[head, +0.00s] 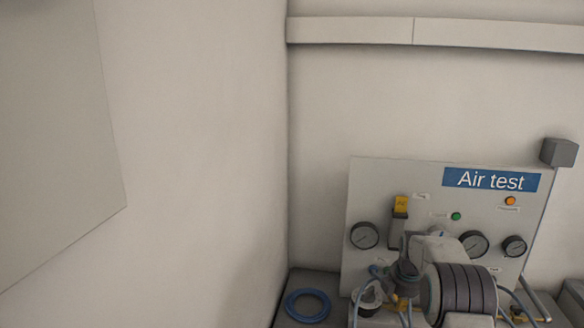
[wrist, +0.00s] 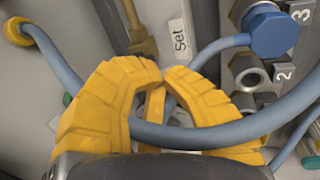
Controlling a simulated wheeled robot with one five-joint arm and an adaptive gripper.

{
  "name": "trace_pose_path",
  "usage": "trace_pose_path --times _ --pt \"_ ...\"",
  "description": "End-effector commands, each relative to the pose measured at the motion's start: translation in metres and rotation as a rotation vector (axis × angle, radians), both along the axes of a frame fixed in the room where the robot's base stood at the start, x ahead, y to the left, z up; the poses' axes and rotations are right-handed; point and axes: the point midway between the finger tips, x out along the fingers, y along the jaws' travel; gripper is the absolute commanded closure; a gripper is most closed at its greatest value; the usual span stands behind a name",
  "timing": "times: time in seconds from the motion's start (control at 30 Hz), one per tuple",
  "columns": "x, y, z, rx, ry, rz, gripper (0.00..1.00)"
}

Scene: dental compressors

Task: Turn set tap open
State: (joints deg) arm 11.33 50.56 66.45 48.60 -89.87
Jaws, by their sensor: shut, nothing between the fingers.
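In the wrist view, a white "Set" label (wrist: 180,41) is on the panel above my gripper. A brass-coloured fitting with a thin stem (wrist: 141,38) is just left of it and looks like the set tap; its handle position is unclear. My gripper (wrist: 164,74) has yellow ribbed fingers with their tips together just below the label and fitting. I see nothing between the tips. A blue hose (wrist: 195,135) crosses in front of the fingers; whether it touches them is unclear. In the head view, my arm covers the panel's lower middle.
The "Air test" panel (head: 400,180) carries gauges (head: 364,235), a yellow-topped part (head: 401,204) and a green button (head: 456,216). A blue plug (wrist: 271,32) and numbered ports are right of my gripper. A coiled blue hose (head: 308,305) lies on the bench at left.

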Motion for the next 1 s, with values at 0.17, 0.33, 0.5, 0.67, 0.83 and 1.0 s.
trace_pose_path --times 0.17,0.33,0.5,0.67,0.83,1.0 --pt "0.0 -0.001 -0.002 -0.001 -0.003 0.001 1.0" --pt "-0.001 -0.003 -0.002 -0.001 -0.001 0.0 1.0" --pt "-0.004 -0.006 -0.003 -0.002 0.003 -0.001 1.0" --pt "-0.006 -0.01 -0.003 -0.003 0.009 -0.003 1.0" --pt "-0.008 -0.015 -0.004 -0.003 0.013 -0.006 1.0" --pt "-0.009 -0.019 -0.005 -0.004 0.014 -0.005 1.0"
